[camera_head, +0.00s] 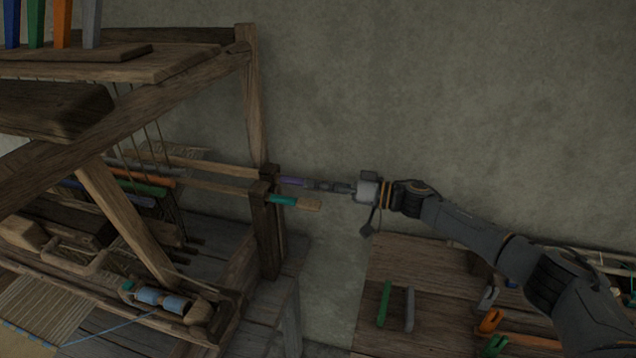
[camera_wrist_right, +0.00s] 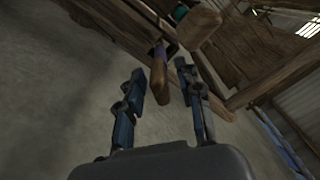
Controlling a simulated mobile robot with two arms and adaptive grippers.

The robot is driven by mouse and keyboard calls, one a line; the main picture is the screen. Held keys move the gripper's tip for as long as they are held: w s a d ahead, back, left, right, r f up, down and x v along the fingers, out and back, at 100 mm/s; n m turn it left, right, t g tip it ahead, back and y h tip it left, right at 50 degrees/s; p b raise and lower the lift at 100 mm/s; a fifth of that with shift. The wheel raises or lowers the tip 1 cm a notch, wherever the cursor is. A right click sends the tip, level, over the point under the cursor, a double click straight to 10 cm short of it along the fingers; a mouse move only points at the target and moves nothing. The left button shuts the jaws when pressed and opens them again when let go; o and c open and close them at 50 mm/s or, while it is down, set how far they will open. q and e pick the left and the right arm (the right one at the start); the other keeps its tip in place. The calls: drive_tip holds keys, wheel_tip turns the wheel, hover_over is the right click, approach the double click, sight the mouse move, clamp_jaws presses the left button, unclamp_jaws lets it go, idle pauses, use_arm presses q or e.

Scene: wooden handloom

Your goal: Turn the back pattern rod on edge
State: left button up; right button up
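The back pattern rod (camera_head: 293,181) has a purple band and sticks out to the right of the loom's post. In the wrist view its brown wooden end (camera_wrist_right: 159,75) lies between the fingers. My right gripper (camera_head: 318,186) is at this end, coming in from the right. In the wrist view its two dark fingers (camera_wrist_right: 162,80) are spread, with gaps beside the rod; it is open around the end. The front pattern rod, with a teal band (camera_head: 283,200), sticks out just in front and also shows in the wrist view (camera_wrist_right: 198,27). My left gripper is out of view.
The loom's upright post (camera_head: 266,230) stands left of the rod ends. A wooden table (camera_head: 390,270) at the lower right holds a green piece (camera_head: 384,303), a grey piece (camera_head: 409,309) and an orange piece (camera_head: 490,321). A bare wall is behind my right arm.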

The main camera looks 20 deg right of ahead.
drive_tip(key=shift+w+a, duration=0.1)
drive_tip(key=shift+a, duration=0.05)
drive_tip(key=shift+c, duration=0.4)
clamp_jaws()
drive_tip(key=shift+n+p, duration=0.3)
drive_tip(key=shift+n, duration=0.2)
drive_tip(key=shift+n+p, duration=0.35)
drive_tip(key=shift+n, duration=2.45)
